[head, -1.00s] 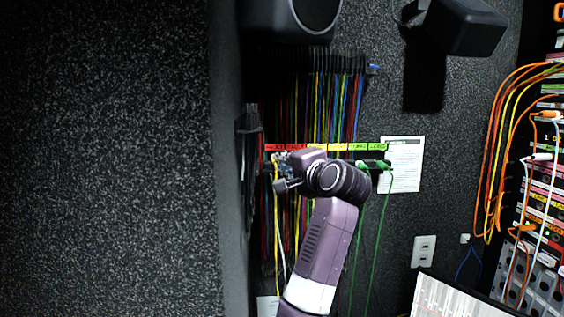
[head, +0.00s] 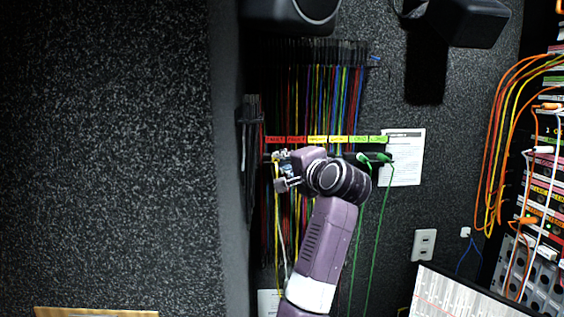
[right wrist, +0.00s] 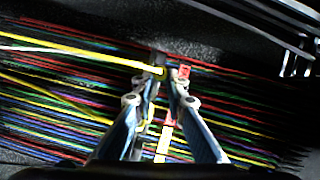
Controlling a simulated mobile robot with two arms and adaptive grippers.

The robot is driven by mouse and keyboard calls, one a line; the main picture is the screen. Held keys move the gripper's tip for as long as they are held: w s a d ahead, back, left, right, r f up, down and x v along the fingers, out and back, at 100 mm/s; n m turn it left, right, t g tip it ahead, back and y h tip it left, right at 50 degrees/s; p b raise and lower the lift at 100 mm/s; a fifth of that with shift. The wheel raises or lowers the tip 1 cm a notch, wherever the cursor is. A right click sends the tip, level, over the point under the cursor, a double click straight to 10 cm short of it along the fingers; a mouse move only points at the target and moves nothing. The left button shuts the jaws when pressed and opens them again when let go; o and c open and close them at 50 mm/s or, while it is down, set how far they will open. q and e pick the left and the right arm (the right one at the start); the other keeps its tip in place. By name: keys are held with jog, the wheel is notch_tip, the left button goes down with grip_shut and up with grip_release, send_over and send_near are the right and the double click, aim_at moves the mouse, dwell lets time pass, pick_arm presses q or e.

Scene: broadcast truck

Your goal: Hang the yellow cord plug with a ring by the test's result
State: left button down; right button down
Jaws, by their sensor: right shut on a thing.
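My right gripper (head: 281,168) is at the left end of a label strip (head: 325,139) with red, yellow and green labels, just below the red ones. In the right wrist view its fingers (right wrist: 164,82) are shut on the end of the yellow cord plug (right wrist: 160,72). The yellow cord (head: 277,225) hangs down from the gripper; in the wrist view it runs left. The label lettering is too small to read, and I cannot make out the ring. Two green plugs (head: 377,158) hang under the green labels. My left gripper is out of view.
Many coloured cords (head: 320,90) hang on the wall behind the strip. A white paper (head: 403,165) is right of it. A patch rack with orange and white cords (head: 540,170) stands far right. The left wall (head: 110,150) is bare.

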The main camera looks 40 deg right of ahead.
jog(key=shift+d+f, duration=0.1)
jog(key=shift+f, duration=0.05)
dwell(0.7)
jog(key=c, duration=0.8)
grip_release()
jog(key=shift+w, duration=0.1)
jog(key=shift+s+a, duration=0.45)
jog(key=shift+s, duration=0.3)
jog(key=shift+s+a, duration=0.15)
jog(key=shift+s, duration=0.05)
jog(key=shift+s+a, duration=0.2)
jog(key=shift+s, duration=0.15)
